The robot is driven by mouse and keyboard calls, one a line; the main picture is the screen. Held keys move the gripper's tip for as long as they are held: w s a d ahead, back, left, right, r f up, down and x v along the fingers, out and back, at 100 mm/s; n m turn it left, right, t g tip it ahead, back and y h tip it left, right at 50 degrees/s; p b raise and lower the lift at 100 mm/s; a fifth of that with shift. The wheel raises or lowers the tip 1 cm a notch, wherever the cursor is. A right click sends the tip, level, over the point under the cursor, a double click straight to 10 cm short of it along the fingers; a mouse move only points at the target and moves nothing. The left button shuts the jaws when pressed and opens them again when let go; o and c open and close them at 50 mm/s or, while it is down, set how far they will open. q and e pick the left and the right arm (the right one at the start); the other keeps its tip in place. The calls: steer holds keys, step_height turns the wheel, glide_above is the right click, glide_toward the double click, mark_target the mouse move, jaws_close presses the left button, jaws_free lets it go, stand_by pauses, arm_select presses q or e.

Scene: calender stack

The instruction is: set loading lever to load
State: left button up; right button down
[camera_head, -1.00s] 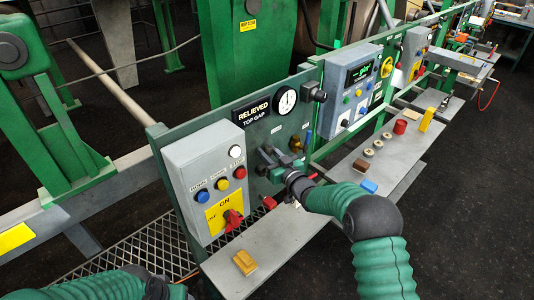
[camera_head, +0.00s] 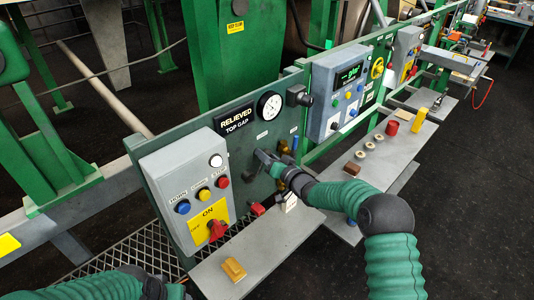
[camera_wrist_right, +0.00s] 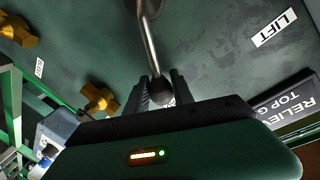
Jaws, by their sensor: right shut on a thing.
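The loading lever (camera_wrist_right: 149,38) is a thin metal rod with a dark ball knob (camera_wrist_right: 160,90), seen in the right wrist view against the dark green panel. My right gripper (camera_wrist_right: 158,92) has its two fingers on either side of the knob and is shut on it. In the head view the right gripper (camera_head: 261,156) is at the panel below the round gauge, and its fingers and my arm hide most of the lever. A "LIFT" label (camera_wrist_right: 275,27) is at upper right in the wrist view. Another small label (camera_wrist_right: 39,67) is too small to read.
A grey control box (camera_head: 190,185) with buttons and a red switch (camera_head: 217,230) is left of the gripper. Brass knobs (camera_wrist_right: 100,99) sit close by on the panel. A grey shelf (camera_head: 265,245) below holds a yellow block (camera_head: 233,269). The "RELIEVED" sign (camera_head: 235,117) is above.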

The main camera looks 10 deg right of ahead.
steer(key=shift+d, duration=0.1)
stand_by(0.3)
steer(key=c, duration=1.3)
jaws_free()
steer(key=shift+f, duration=0.1)
steer(key=shift+o, duration=1)
steer(key=shift+w+d, duration=0.1)
steer(key=b+v, duration=0.3)
steer(key=v, duration=1.3)
steer(key=shift+s+d, duration=0.15)
steer(key=shift+s, duration=0.2)
